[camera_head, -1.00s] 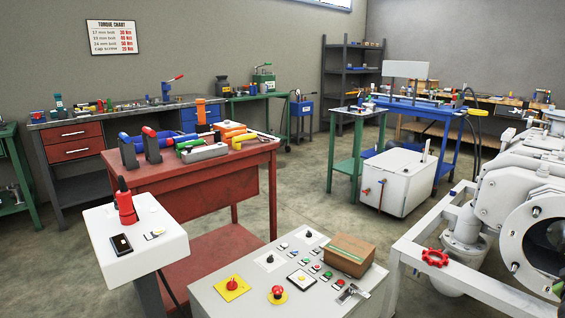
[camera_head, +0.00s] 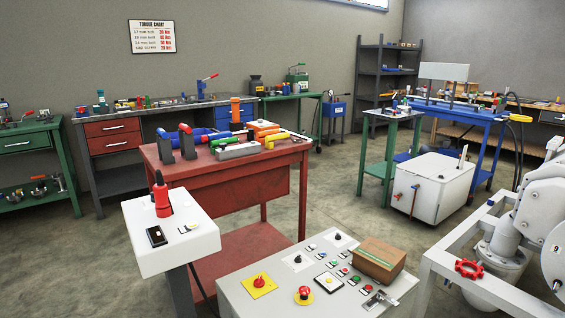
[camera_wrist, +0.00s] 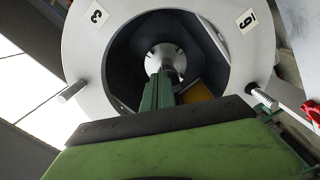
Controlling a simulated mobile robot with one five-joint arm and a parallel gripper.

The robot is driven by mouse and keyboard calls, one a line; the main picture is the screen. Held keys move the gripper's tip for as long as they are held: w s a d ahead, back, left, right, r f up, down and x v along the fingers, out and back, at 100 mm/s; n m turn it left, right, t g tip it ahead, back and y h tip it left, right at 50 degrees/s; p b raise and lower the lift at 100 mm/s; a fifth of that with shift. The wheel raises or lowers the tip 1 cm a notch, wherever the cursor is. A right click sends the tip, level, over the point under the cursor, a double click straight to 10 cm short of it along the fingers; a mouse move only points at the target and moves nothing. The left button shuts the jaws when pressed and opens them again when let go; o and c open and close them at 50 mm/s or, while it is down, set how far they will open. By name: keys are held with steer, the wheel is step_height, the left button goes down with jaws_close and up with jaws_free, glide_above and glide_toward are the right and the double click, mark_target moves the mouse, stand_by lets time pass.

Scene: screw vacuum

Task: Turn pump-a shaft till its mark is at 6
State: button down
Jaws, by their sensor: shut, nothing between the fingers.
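In the wrist view, a grey round flange (camera_wrist: 85,45) surrounds a dark opening. A pale shaft hub (camera_wrist: 165,57) sits in the middle of the opening. My gripper (camera_wrist: 160,82) is shut and empty; its green fingers point into the opening and overlap the hub in the picture. I cannot tell whether they touch it. No shaft mark can be made out. A "3" label (camera_wrist: 96,16) is at the upper left of the flange, and a tilted label (camera_wrist: 248,20), 6 or 9, is at the upper right. In the head view, white pump machinery (camera_head: 525,215) is cut off by the right edge.
A red handwheel (camera_head: 469,268) is on the pale frame beside the pump. A grey control panel (camera_head: 262,262) with a cardboard box (camera_head: 378,260) stands left of it. A red workbench (camera_head: 225,180) is behind. Studs (camera_wrist: 70,91) stick out from the flange.

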steer(key=shift+f, duration=0.2)
stand_by(0.5)
steer(key=shift+w+a+f+b, duration=0.15)
steer(key=shift+f+b, duration=0.2)
steer(key=shift+b, duration=0.2)
steer(key=shift+w+a+f, duration=0.1)
steer(key=shift+w+f, duration=0.05)
steer(key=shift+f, duration=0.1)
steer(key=shift+w+b, duration=0.1)
steer(key=shift+b, duration=0.2)
steer(key=shift+f, duration=0.1)
steer(key=v, duration=0.6)
steer(key=shift+f+b, duration=0.25)
steer(key=shift+b, duration=0.05)
